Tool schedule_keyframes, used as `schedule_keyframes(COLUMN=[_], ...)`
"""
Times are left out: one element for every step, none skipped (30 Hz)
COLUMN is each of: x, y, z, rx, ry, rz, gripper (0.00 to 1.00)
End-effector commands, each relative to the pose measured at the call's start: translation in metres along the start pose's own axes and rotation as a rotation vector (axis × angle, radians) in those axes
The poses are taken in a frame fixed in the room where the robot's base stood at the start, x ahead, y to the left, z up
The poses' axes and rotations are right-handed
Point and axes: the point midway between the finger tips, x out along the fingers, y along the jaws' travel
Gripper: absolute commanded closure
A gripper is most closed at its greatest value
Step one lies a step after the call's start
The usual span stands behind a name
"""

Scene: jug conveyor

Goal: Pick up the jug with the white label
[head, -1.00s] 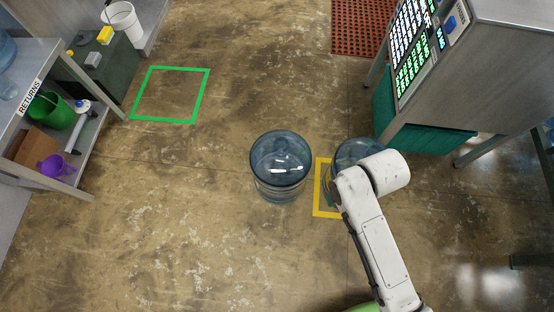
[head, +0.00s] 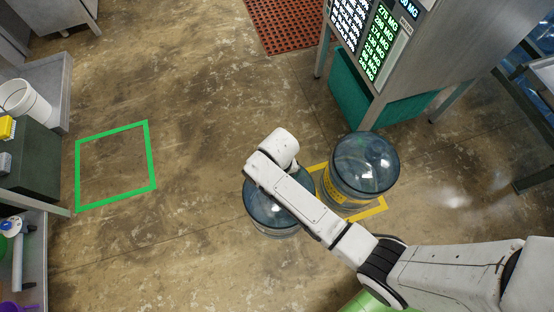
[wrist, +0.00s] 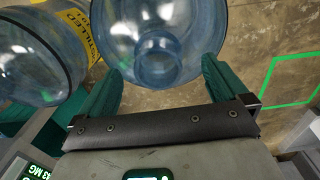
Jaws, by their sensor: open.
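A clear blue jug (head: 262,212) stands on the floor, partly covered by my arm in the head view; no label on it shows. In the wrist view this jug (wrist: 150,18) lies between the fingers of my open gripper (wrist: 160,70), its neck toward the palm. A second blue jug (head: 364,165) stands just right of it with a yellow label (head: 336,192). That jug (wrist: 30,60) and its yellow label (wrist: 82,25) show at the left of the wrist view. I see no white label. My gripper is hidden behind the arm in the head view.
A yellow floor outline (head: 368,212) lies around the yellow-label jug. A green floor square (head: 150,155) is empty at the left. A metal cabinet with a lit list screen (head: 372,40) stands behind the jugs. Shelving and a white bucket (head: 22,102) line the left edge.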

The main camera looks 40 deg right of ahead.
Motion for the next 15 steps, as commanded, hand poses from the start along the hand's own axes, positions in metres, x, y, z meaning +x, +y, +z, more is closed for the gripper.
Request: schedule_keyframes(x=[0.009,0.012,0.015,0.017,0.018,0.020,0.022,0.025,0.029,0.034,0.039,0.046,0.050,0.054,0.059], y=[0.000,0.000,0.000,0.000,0.000,0.000,0.000,0.000,0.001,0.001,0.001,0.002,0.002,0.003,0.002], z=[0.000,-0.001,-0.001,-0.001,-0.001,-0.001,-0.001,-0.001,-0.001,-0.001,-0.001,-0.002,-0.002,-0.002,-0.002], rx=[0.000,0.000,0.000,-0.001,-0.001,-0.001,-0.001,-0.001,-0.001,-0.001,-0.001,-0.001,-0.001,-0.001,-0.001], ry=[0.000,0.000,0.000,0.000,0.001,0.002,0.002,0.001,0.000,0.000,0.000,-0.001,-0.001,0.000,-0.001], rz=[0.000,0.000,0.000,0.000,0.000,-0.001,-0.001,-0.001,0.000,0.000,0.000,0.000,0.000,0.000,0.000], gripper=[0.00,0.00,0.00,0.00,0.00,0.00,0.00,0.00,0.00,0.00,0.00,0.00,0.00,0.00,0.00])
